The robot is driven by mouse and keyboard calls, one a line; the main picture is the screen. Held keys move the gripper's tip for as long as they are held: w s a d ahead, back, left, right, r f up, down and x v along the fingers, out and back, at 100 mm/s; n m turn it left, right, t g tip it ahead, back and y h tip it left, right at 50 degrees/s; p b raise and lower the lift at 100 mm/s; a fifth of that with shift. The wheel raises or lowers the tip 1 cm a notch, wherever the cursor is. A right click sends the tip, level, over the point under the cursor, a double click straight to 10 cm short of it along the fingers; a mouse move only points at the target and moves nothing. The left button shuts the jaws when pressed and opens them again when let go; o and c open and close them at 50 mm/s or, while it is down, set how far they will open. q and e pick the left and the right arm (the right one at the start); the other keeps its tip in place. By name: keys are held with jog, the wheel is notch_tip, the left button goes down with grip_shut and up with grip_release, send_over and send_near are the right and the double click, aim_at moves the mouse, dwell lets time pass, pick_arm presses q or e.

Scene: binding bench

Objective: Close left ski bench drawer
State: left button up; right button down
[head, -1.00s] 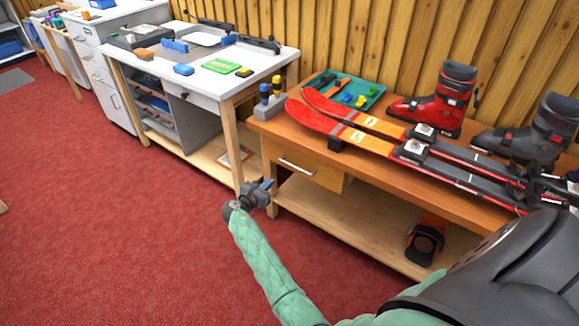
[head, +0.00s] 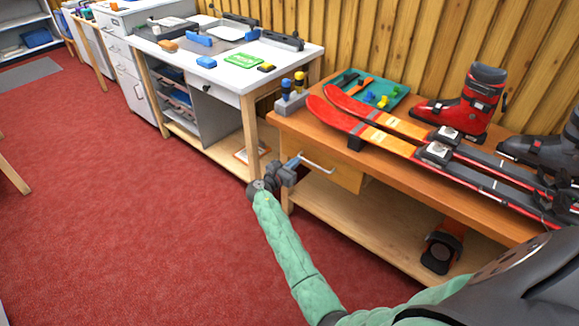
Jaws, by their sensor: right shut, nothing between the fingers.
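The ski bench (head: 470,197) has a light wood drawer (head: 343,176) under the left end of its top. The drawer appears to stand out a little; how far is hard to tell. Its metal bar handle (head: 318,163) faces me. My right gripper (head: 294,165) is shut and empty, in front of the drawer's left part, by the left end of the handle. It hides part of the drawer front. I cannot tell whether it touches the drawer or handle. My left gripper is out of view.
Red-orange skis (head: 375,137), a red boot (head: 463,104), a dark boot (head: 545,152) and a green tray (head: 368,91) are on the bench top. A white-topped workbench (head: 222,65) stands left. The red floor is clear.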

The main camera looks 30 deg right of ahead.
aim_at(313, 147)
jog(key=x, duration=0.6)
jog(key=shift+w+d+p, duration=0.15)
jog(key=shift+d+p, duration=0.15)
jog(key=shift+d, duration=0.05)
jog(key=shift+w+d, duration=0.3)
jog(key=shift+d, duration=0.35)
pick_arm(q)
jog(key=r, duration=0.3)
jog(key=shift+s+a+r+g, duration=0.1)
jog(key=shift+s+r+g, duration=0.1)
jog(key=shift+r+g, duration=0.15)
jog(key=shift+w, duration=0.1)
pick_arm(e)
jog(key=x, duration=0.3)
jog(key=shift+d, duration=0.25)
jog(key=shift+r, duration=0.2)
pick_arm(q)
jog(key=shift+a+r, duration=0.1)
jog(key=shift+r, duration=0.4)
pick_arm(e)
jog(key=shift+w, duration=0.1)
